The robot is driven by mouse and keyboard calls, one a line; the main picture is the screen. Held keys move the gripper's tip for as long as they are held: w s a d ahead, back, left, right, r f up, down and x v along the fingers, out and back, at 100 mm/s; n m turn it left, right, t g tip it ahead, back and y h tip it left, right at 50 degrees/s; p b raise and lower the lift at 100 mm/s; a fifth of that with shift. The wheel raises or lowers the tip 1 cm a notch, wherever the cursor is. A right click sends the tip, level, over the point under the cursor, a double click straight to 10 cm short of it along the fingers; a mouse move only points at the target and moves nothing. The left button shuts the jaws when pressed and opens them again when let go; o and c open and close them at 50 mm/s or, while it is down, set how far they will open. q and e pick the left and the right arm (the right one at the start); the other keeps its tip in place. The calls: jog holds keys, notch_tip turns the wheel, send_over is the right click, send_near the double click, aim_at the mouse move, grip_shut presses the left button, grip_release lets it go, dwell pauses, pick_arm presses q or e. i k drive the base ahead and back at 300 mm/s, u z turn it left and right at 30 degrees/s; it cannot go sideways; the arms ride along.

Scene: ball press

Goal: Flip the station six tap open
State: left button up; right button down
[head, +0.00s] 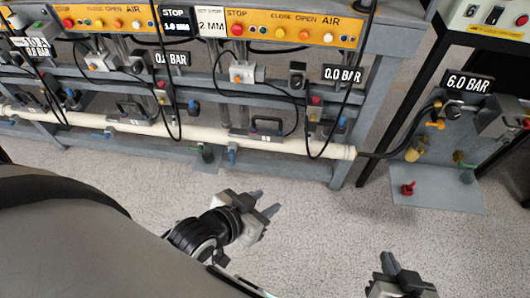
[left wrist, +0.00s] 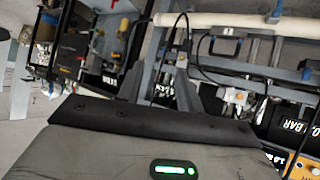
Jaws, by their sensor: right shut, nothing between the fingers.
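A blue tap also shows in the left wrist view (left wrist: 274,12) at the pipe. My right gripper (head: 392,268) is shut and empty at the lower right.
Yellow control panels (head: 290,28) line the bench top. Black cables (head: 313,110) hang in front of the frame. At right, a supply unit with a 6.0 BAR display (head: 468,83) stands above a grey plate (head: 440,200) with a red valve (head: 407,188). The floor (head: 320,220) between is clear.

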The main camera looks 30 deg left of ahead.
aim_at(231, 151)
jog(key=i, duration=0.35)
jog(key=u, duration=1.7)
jog(key=i, duration=0.5)
jog(key=u, duration=0.05)
